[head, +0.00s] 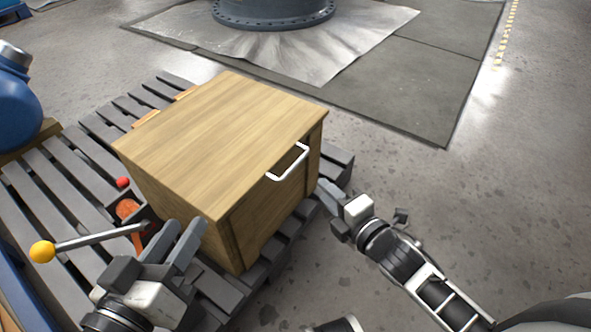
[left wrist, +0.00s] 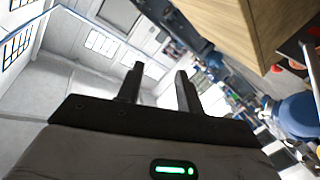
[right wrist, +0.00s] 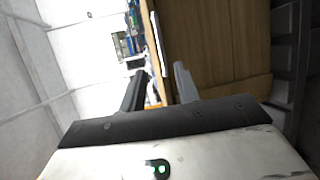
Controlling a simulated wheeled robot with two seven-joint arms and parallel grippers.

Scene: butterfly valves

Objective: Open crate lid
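The wooden crate (head: 255,225) stands on a grey slatted pallet. Its flat wooden lid (head: 215,130) lies level on top, shut. A white U-shaped handle (head: 290,175) sticks out at the lid's front edge. My right gripper (head: 330,207) is open and empty, just right of the crate's front and lower than the handle. In the right wrist view, the open fingers (right wrist: 157,72) are beside the wooden crate (right wrist: 215,45). My left gripper (head: 186,228) is open and empty near the crate's front left corner; its fingers (left wrist: 158,75) also show apart in the left wrist view.
The grey pallet (head: 50,180) extends left of the crate. A lever with a yellow knob (head: 42,251) and a red ball (head: 123,182) are near my left gripper. A blue valve part (head: 15,100) is at the far left. The floor at right is clear.

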